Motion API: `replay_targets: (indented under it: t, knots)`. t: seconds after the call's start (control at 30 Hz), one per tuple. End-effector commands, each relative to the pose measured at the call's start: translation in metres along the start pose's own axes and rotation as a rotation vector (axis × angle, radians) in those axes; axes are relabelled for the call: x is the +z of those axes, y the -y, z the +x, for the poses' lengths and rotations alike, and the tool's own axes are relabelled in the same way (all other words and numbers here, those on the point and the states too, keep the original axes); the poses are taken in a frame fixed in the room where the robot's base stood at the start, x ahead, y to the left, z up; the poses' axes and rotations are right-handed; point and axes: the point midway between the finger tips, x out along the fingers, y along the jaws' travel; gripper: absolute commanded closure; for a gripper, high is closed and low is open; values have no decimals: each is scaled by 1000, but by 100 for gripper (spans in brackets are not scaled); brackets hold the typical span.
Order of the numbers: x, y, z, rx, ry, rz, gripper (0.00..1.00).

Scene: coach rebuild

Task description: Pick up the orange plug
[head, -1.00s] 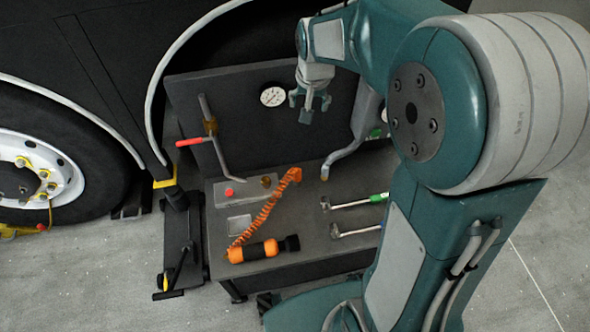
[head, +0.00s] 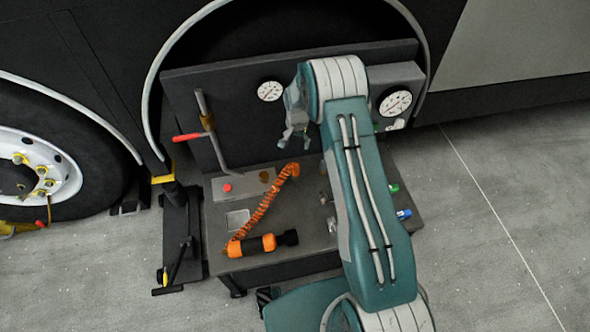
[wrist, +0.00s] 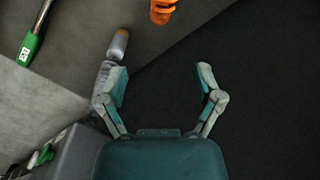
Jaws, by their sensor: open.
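An orange coiled cord (head: 265,205) lies on the dark bench, with an orange plug-like end (head: 291,169) at its upper end. An orange and black cylinder (head: 262,244) lies at the cord's lower end, near the bench's front edge. My gripper (head: 294,141) is open and empty, pointing down above the back of the bench, just above the orange end in the picture. In the wrist view an orange piece (wrist: 162,10) shows at the top edge, beyond the open fingers (wrist: 162,80) and apart from them; most of it is cut off.
A dark upright panel with a round gauge (head: 270,91) stands behind the bench. A grey box with a larger gauge (head: 396,102) is at right. A green-handled tool (wrist: 30,48) and a grey nozzle (wrist: 118,46) lie near my fingers.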

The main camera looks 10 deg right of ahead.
Motion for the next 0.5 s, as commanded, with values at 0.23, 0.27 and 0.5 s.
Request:
replay_targets:
  t: [0.23, 0.27, 0.5]
  knots:
    - [1, 0, 36, 13, 16, 27, 15]
    - [1, -1, 40, 13, 16, 28, 15]
    - [2, -1, 77, 13, 16, 27, 15]
